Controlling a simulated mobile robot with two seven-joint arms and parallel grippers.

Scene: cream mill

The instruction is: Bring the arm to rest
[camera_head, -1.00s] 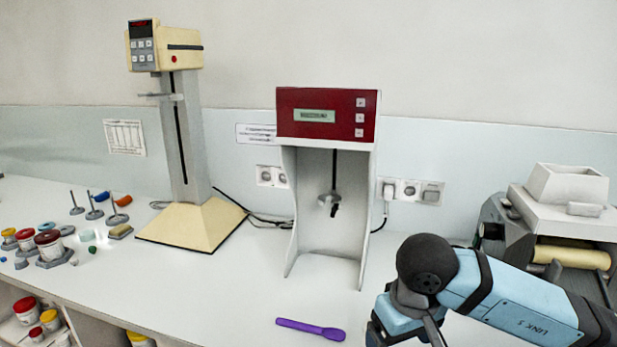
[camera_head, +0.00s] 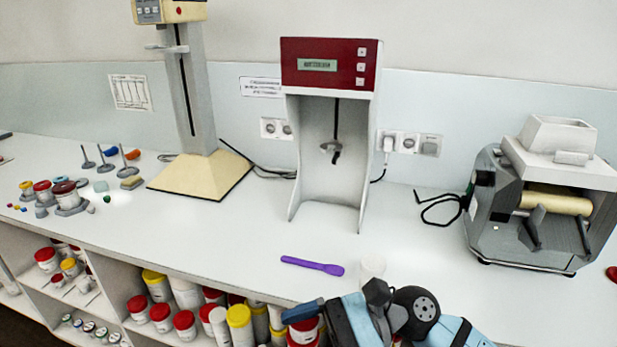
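My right arm (camera_head: 440,315) shows at the bottom right, folded low in front of the bench's front edge. It has light blue links and black joints. I cannot make out its gripper's fingers. My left arm and gripper are not in the picture. A purple spatula (camera_head: 312,265) lies on the white bench top (camera_head: 230,240), to the left of and beyond my arm.
A red-topped mixer stand (camera_head: 327,65) stands at the back middle, a beige-based column device (camera_head: 200,174) left of it. A grey roller mill (camera_head: 540,215) stands at the right with a black cable. Jars (camera_head: 240,325) fill shelves below the bench. Small pots (camera_head: 70,195) stand far left.

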